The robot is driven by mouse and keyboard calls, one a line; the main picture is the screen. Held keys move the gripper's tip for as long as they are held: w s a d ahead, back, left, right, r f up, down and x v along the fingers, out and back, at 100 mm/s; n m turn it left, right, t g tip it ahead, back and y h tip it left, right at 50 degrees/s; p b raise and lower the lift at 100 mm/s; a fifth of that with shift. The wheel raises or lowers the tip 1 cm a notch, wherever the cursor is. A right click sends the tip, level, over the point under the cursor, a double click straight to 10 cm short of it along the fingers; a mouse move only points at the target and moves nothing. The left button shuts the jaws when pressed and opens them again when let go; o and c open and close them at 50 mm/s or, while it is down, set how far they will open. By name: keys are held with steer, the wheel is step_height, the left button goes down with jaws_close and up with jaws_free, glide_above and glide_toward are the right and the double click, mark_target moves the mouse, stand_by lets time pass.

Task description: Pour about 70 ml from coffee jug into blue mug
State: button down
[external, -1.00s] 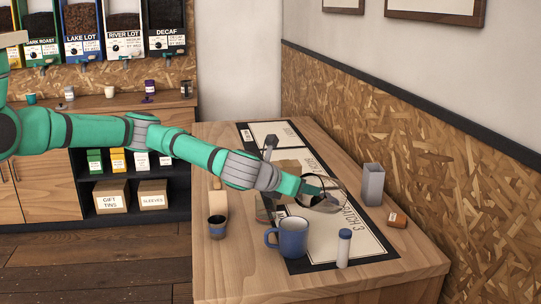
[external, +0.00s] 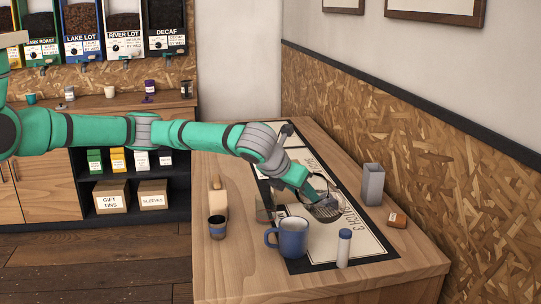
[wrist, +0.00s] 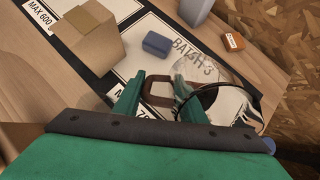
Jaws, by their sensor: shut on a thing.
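The coffee jug (external: 321,209) is clear glass with dark contents low inside. My gripper (external: 309,197) is shut on its brown handle, which shows between the green fingers in the wrist view (wrist: 158,98). The jug's glass body (wrist: 232,103) is right of the fingers there. The jug is over the mat, behind and right of the blue mug in the external view; its gap to the mat is unclear. The blue mug (external: 291,240) stands upright near the front of the table, apart from the jug. Its contents cannot be seen.
A small dark cup (external: 217,230) and a blue-capped bottle (external: 343,252) flank the mug. A grey container (external: 373,185) and an orange box (external: 397,220) stand right of the jug. A cardboard box (wrist: 92,45) and a blue block (wrist: 158,44) show in the wrist view.

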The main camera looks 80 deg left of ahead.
mark_target(309, 201)
steer(key=shift+a+f+g+h, duration=0.25)
steer(key=shift+f+g+h, duration=0.15)
steer(key=shift+f+g, duration=0.15)
steer(key=shift+w+a+f+g+h, duration=0.15)
steer(key=shift+w+f+g+h, duration=0.25)
steer(key=shift+f+g, duration=0.2)
steer(key=shift+w+a+f+g+h, duration=0.2)
steer(key=shift+g+h, duration=0.1)
steer(key=shift+g, duration=0.15)
steer(key=shift+w+a+f+g+h, duration=0.1)
steer(key=shift+w+g+h, duration=0.1)
steer(key=shift+g+h, duration=0.15)
steer(key=shift+w+a+f+g+h, duration=0.1)
steer(key=shift+w+f+g+h, duration=0.15)
steer(key=shift+g+h, duration=0.35)
steer(key=shift+w+a+f+g+h, duration=0.15)
steer(key=shift+f+g+h, duration=0.1)
steer(key=shift+g, duration=0.6)
